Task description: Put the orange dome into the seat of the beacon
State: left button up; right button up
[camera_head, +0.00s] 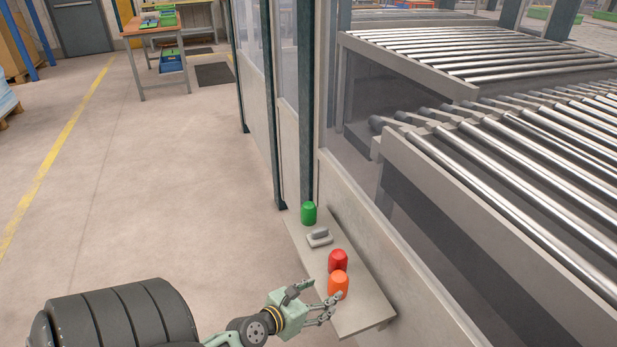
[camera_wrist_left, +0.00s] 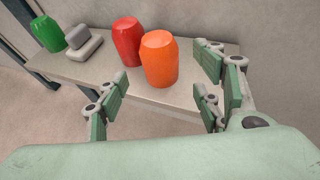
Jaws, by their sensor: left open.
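The orange dome (camera_head: 338,284) stands upright on a narrow grey shelf (camera_head: 358,318), at its near part. It also shows in the left wrist view (camera_wrist_left: 159,60). My left gripper (camera_head: 321,301) is open and empty, just to the left of the dome, its fingers pointing toward it and apart from it. In the left wrist view the fingers (camera_wrist_left: 165,85) spread to either side below the dome. No beacon with a seat can be made out for certain. My right gripper is not in view.
A red dome (camera_head: 338,259) stands right behind the orange one. Farther back on the shelf are a grey block-shaped piece (camera_head: 319,237) and a green dome (camera_head: 308,212). A fence panel (camera_head: 380,240) and roller conveyor (camera_head: 520,160) lie to the right. Open floor lies left.

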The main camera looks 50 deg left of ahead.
pick_arm(q)
jog(key=v, duration=0.5)
